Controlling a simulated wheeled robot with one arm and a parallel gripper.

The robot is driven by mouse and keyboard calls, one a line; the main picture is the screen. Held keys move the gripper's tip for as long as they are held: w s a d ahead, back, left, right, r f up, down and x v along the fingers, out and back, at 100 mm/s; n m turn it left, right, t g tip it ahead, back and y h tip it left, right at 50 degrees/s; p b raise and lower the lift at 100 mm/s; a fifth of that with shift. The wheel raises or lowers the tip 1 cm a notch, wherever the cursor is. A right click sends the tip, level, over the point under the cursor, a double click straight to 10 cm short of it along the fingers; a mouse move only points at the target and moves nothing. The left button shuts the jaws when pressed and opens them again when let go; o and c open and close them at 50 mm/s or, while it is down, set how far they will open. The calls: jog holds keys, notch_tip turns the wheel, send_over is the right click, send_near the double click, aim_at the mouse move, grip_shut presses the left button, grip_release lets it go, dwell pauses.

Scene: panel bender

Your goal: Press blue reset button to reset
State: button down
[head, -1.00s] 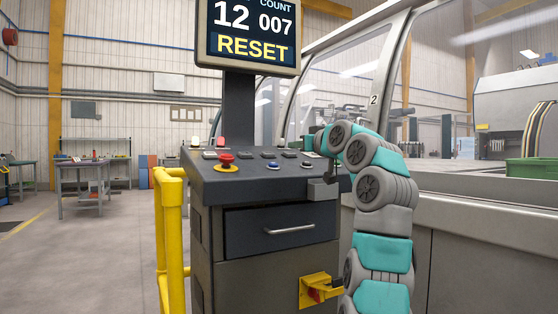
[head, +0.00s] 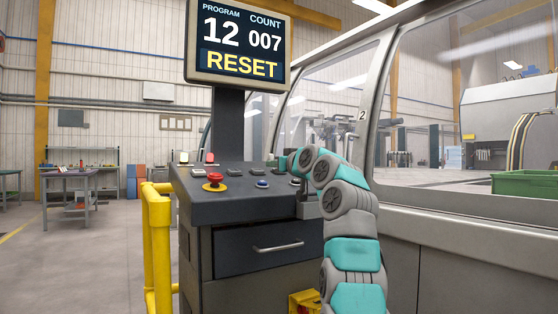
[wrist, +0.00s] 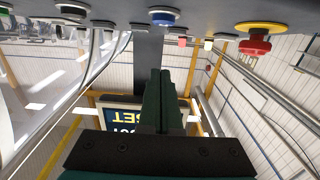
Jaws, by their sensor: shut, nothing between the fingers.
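The blue reset button (head: 262,184) sits on the sloping top of the dark grey control console (head: 225,206), right of the red mushroom button. It also shows at the top of the wrist view (wrist: 163,15), which is upside down. My gripper (wrist: 160,76) is shut and empty, its dark fingers together. In the wrist view the fingertips are apart from the blue button. In the head view my arm reaches the console's right end, and its own links partly hide the gripper. The screen (head: 238,40) above reads RESET, with 12 and COUNT 007.
A red emergency button (head: 214,180) on a yellow base stands left of the blue one. Several other small buttons line the panel. A yellow guard rail (head: 157,245) stands at the left. The glazed machine enclosure (head: 455,110) is at the right. Open floor lies left.

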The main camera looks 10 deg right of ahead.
aim_at(262, 183)
jog(key=p+x, duration=0.2)
jog(key=x, duration=0.1)
jog(key=shift+w, duration=0.15)
jog(key=shift+w+a+f+b, duration=0.1)
jog(key=shift+w+f+b, duration=0.15)
jog(key=shift+f, duration=0.7)
jog(key=shift+w+a+f+b, duration=0.1)
jog(key=shift+w+f+b, duration=0.15)
jog(key=shift+f, duration=0.85)
